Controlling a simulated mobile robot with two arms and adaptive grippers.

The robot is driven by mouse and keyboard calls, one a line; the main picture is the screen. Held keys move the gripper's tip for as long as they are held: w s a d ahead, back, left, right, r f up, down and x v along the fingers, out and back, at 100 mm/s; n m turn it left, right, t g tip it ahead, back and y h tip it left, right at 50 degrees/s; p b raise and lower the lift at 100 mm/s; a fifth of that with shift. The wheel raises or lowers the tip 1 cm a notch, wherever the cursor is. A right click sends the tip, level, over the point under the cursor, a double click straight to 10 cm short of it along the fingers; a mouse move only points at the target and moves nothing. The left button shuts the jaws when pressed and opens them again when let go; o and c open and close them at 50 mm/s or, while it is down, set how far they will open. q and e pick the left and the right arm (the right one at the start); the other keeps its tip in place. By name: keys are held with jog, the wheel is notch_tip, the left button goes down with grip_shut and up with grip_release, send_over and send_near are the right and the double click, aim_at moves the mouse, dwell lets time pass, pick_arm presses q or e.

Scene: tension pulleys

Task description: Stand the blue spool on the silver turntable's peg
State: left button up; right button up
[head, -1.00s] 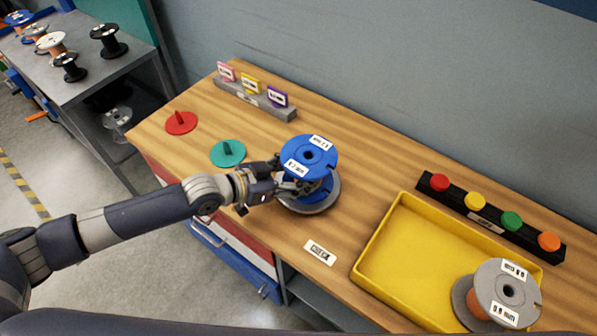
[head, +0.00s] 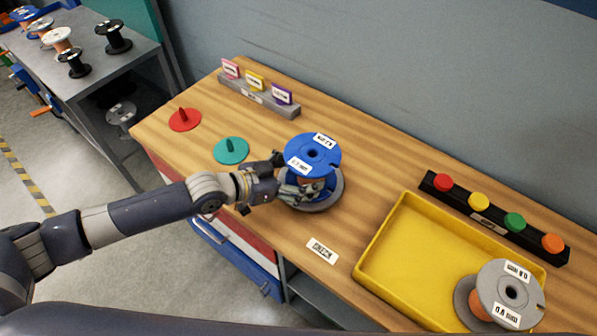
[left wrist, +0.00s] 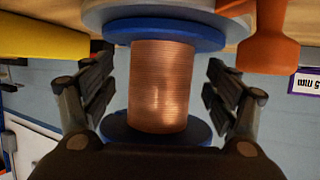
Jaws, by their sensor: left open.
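The blue spool (head: 325,158) with copper winding stands upright on the silver turntable (head: 331,201). Its lower blue flange appears to rest flat on the disc in the left wrist view, which shows the scene upside down. The peg is hidden inside the spool. My left gripper (head: 297,180) reaches in from the left at winding height, below the upper flange. In the left wrist view its open fingers (left wrist: 160,90) stand on both sides of the copper winding (left wrist: 159,85), with a gap on each side. My right gripper is not in view.
A teal disc (head: 231,155) and a red disc (head: 184,124), each with a peg, lie to the left. A yellow tray (head: 400,250) and a grey-flanged spool (head: 512,275) are at the right. A button bar (head: 459,213) and a grey card holder (head: 260,98) stand behind.

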pick_arm(q)
jog(key=v, duration=1.2)
dwell(0.3)
